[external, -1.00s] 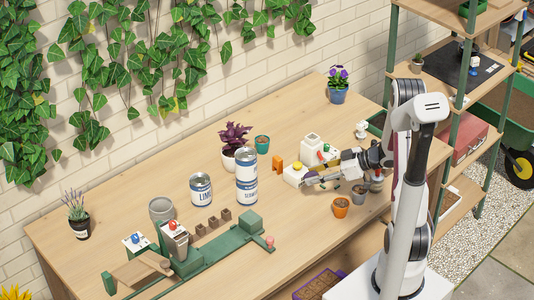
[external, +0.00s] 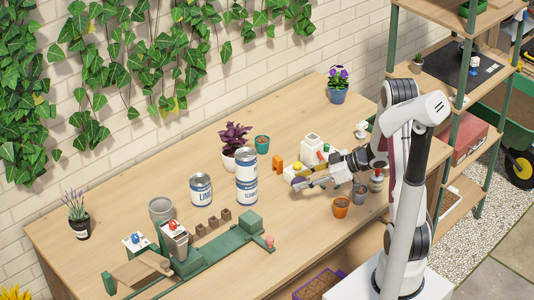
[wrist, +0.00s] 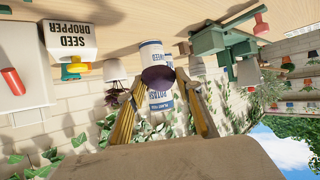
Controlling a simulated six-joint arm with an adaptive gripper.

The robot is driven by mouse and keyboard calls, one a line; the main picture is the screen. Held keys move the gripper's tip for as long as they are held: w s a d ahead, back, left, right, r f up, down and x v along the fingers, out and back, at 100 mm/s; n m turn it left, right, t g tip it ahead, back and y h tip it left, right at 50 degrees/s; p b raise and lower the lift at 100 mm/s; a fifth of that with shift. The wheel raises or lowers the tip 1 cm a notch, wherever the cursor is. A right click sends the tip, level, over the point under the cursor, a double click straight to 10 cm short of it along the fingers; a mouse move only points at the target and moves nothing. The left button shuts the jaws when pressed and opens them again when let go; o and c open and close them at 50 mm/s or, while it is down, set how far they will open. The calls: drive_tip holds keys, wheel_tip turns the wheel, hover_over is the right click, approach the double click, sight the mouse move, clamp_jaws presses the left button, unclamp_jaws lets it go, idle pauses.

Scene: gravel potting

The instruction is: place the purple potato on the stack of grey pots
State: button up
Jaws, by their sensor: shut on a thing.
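The purple potato (wrist: 158,78) is dark and rounded in the wrist view, held between the two fingertips of my gripper (wrist: 160,86). In the external view my gripper (external: 300,183) is above the table, beside the white box with a yellow button; the potato is small there. What looks like the stack of grey pots (external: 161,209) stands upright on the table at left, behind the green rig and well apart from my gripper. I cannot tell how many pots it has.
Two labelled cans, one a tall stack (external: 246,178) and one short (external: 201,190), stand between my gripper and the grey pots. A purple-leaved plant (external: 235,145) is behind them. A green rig (external: 188,262) lies in front. An orange pot (external: 341,207) and a small grey pot (external: 360,194) are near the front edge.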

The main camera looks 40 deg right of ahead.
drive_tip(key=w+a+r+n+g+y, duration=0.15)
drive_tip(key=w+a, duration=0.25)
drive_tip(key=a, duration=0.7)
drive_tip(key=w+a+r+n+g+y, duration=0.1)
drive_tip(key=w+a+n+g+y, duration=0.2)
drive_tip(key=a, duration=0.9)
wheel_tip(320, 180, up, 9)
drive_tip(key=m+t+h, duration=0.4)
hover_over(170, 210)
drive_tip(key=shift+f, duration=0.1)
drive_tip(key=shift+f, duration=3.15)
